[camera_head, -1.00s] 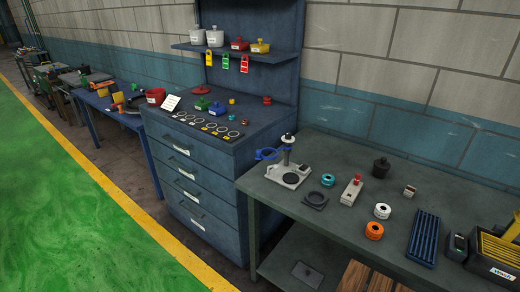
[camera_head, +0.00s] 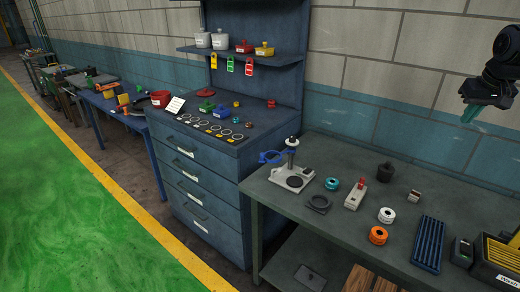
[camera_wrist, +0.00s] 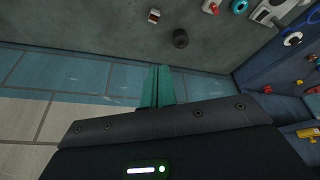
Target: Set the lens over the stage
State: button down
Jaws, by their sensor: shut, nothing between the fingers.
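A small stand with a whitish base (camera_head: 281,184) and an upright post with a black knob (camera_head: 292,141) stands at the left end of the grey workbench. A blue ring, seemingly the lens holder (camera_head: 270,157), sticks out to the left of the post. A dark round disc, seemingly the stage (camera_head: 294,181), is on the base. The ring appears left of the disc, not over it. My gripper (camera_head: 470,113) is at the upper right, high above the bench's back and far from the stand. Its teal fingers (camera_wrist: 157,86) are shut and empty in the wrist view.
A dark square plate with a ring (camera_head: 318,203) lies just right of the stand. Spools, a red-topped box (camera_head: 356,194), a black knobbed weight (camera_head: 384,172) and a blue ribbed tray (camera_head: 428,243) occupy the bench. A blue drawer cabinet (camera_head: 207,182) adjoins its left end.

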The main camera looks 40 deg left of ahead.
jog(key=w+a+f+n+g+y, duration=0.1)
jog(key=a+f+n, duration=0.15)
jog(key=a, duration=1.45)
jog(key=w+a+f+n, duration=0.1)
jog(key=a+f+n, duration=0.15)
jog(key=a, duration=1.45)
jog(key=s+a+f+n, duration=0.1)
jog(key=s+a+f, duration=0.3)
jog(key=a, duration=0.5)
jog(key=s+a+f+n+g, duration=0.1)
jog(key=s+a+f, duration=0.3)
jog(key=a, duration=0.6)
jog(key=s+a+f+n+y, duration=0.1)
jog(key=s+a+f, duration=0.4)
jog(key=s+a, duration=0.2)
jog(key=shift+s+a+n+g, duration=0.4)
jog(key=shift+a, duration=0.8)
jog(key=shift+f, duration=0.1)
notch_tip(320, 180, down, 9)
jog(key=shift+d, duration=0.35)
